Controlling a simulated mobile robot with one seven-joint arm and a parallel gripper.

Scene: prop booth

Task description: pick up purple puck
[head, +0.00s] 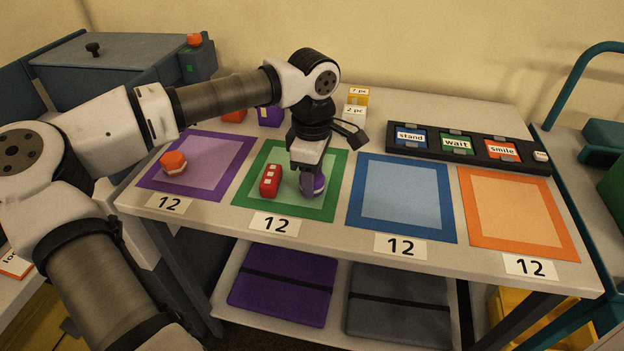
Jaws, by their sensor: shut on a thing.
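The purple puck (319,184), purple with a pale band, is at the right part of the green-bordered mat (243,208). My gripper (312,186) points down over it and is shut on it. The fingers hide part of the puck, and I cannot tell whether it still touches the mat. A red block with white squares (270,181) lies on the same mat, just left of my gripper.
The blue mat (402,197) and orange mat (516,214) are empty. A dark tray (398,149) with labelled cards stands behind them. Small boxes (356,112) stand at the back.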

